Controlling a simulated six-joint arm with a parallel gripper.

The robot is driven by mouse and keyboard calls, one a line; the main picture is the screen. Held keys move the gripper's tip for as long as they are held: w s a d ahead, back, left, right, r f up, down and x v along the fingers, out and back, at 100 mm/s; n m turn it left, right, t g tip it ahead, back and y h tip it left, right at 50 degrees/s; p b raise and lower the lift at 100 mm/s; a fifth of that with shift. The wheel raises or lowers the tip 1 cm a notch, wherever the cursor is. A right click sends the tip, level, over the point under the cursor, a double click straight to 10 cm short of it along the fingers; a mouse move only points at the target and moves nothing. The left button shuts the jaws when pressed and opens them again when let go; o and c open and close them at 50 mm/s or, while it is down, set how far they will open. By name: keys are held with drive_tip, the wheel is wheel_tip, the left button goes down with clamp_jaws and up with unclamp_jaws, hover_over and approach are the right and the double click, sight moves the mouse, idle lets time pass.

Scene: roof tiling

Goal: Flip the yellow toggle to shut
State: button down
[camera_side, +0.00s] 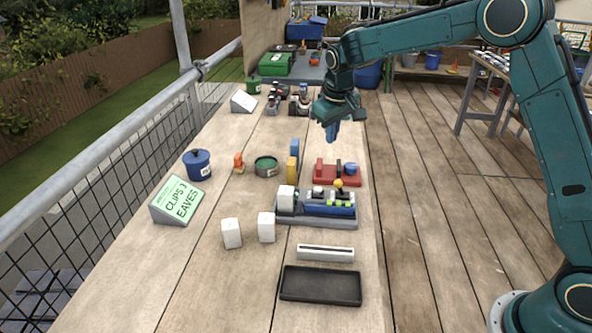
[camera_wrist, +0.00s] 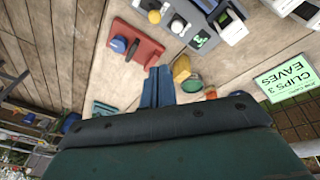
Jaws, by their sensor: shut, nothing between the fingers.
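The yellow toggle (camera_side: 338,184) is a small round yellow knob on a grey-and-dark unit, just in front of a red base (camera_side: 324,181) in the side view. In the wrist view the yellow knob (camera_wrist: 154,16) shows near the top edge, beyond the red base (camera_wrist: 145,40). I cannot tell which way its lever leans. My gripper (camera_side: 332,138) has blue fingers pointing down, in the air behind the red base and clear of the toggle. In the wrist view my gripper (camera_wrist: 158,72) is shut with nothing in it.
A grey tray (camera_side: 318,224) holds the units and a white block. Yellow (camera_side: 292,170) and blue (camera_side: 295,149) blocks and a green-topped tin (camera_side: 266,165) stand left of the red base. White blocks (camera_side: 232,233) and a black tray (camera_side: 321,286) lie nearer.

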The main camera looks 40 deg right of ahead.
sight(341, 189)
drive_tip(key=shift+w+d+f, duration=0.1)
drive_tip(key=shift+w+f, duration=0.4)
drive_tip(key=shift+f, duration=0.25)
drive_tip(key=shift+w+f, duration=0.5)
drive_tip(key=shift+f, duration=0.3)
drive_tip(key=shift+w+d+f, duration=0.1)
drive_tip(key=shift+w+f, duration=0.4)
drive_tip(key=shift+f, duration=0.25)
drive_tip(key=x, duration=1)
drive_tip(key=shift+s, duration=0.25)
drive_tip(key=shift+s+r, duration=0.15)
drive_tip(key=shift+s, duration=0.8)
drive_tip(key=shift+s+r, duration=0.2)
drive_tip(key=shift+s, duration=0.75)
drive_tip(key=shift+s+d+r+t+y, duration=0.2)
drive_tip(key=shift+s+d+t+y, duration=0.1)
drive_tip(key=shift+t+y, duration=0.1)
